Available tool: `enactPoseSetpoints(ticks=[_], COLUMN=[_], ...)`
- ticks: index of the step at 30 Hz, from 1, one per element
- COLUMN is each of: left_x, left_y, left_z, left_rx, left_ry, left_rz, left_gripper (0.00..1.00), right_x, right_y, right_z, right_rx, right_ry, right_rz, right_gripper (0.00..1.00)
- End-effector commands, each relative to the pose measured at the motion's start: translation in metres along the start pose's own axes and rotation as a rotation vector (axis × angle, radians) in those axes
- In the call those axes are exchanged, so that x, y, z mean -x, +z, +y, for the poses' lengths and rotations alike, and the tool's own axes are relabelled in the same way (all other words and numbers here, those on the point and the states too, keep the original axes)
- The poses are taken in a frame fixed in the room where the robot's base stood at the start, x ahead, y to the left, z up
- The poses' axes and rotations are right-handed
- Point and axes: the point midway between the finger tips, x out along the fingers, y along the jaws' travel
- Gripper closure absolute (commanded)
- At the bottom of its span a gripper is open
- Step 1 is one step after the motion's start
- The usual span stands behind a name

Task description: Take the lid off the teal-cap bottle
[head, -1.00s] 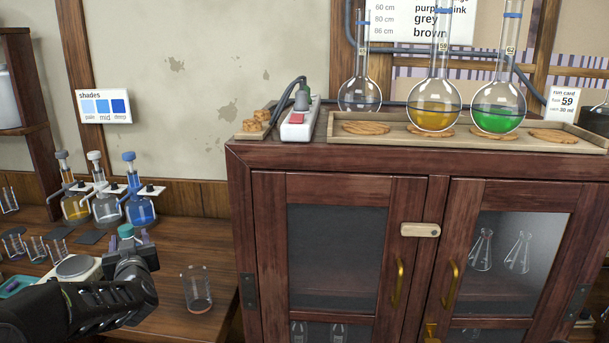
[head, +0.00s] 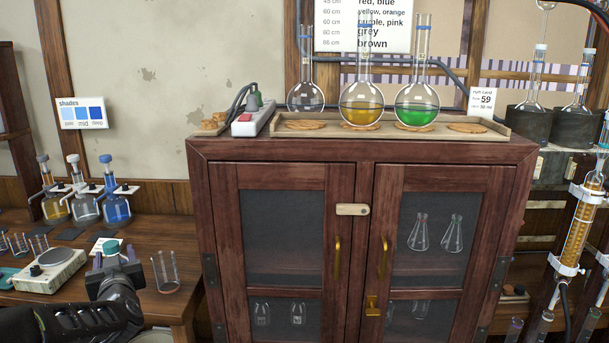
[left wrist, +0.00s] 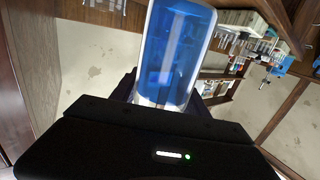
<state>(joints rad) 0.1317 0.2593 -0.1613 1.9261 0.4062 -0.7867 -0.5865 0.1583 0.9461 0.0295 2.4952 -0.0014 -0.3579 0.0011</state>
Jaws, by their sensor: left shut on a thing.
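The teal cap (head: 111,247) shows between the fingertips of my left gripper (head: 114,260) in the head view, above the wooden bench. The left gripper is shut on the bottle. In the left wrist view the bottle (left wrist: 172,50) is a clear cylinder with blue contents between the fingers. Its body is hidden behind the gripper in the head view, and its cap is out of sight in the wrist view. I cannot tell how firmly the cap sits. My right gripper is not in view.
A clear glass beaker (head: 167,270) stands on the bench just right of the gripper. A balance (head: 45,270) is to the left. Several stoppered flasks, one blue (head: 117,208), stand behind. A wooden cabinet (head: 200,185) bounds the bench on the right.

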Motion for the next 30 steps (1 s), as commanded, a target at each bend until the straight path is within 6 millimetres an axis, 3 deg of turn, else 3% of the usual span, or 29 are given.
enactPoseSetpoints(ticks=[11, 14, 21, 25, 30], left_x=[0.044, 0.066, 0.144, 0.173, 0.186], left_y=[0.045, 0.066, 0.129, 0.154, 0.169], left_z=[0.072, 0.1, 0.175, 0.198, 0.208], left_rx=[-0.01, -0.013, -0.024, -0.026, -0.028], left_ry=[0.17, 0.245, 0.475, 0.551, 0.581], left_rz=[0.001, -0.001, -0.003, -0.001, 0.005], left_gripper=[1.0, 1.0, 1.0, 1.0, 1.0], right_x=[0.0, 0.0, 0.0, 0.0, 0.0], right_y=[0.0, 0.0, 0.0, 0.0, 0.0], right_z=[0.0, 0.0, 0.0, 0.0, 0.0], right_rx=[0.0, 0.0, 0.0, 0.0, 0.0], right_ry=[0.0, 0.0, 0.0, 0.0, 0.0], right_rz=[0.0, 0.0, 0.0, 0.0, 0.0], right_gripper=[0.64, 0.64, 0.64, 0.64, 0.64])
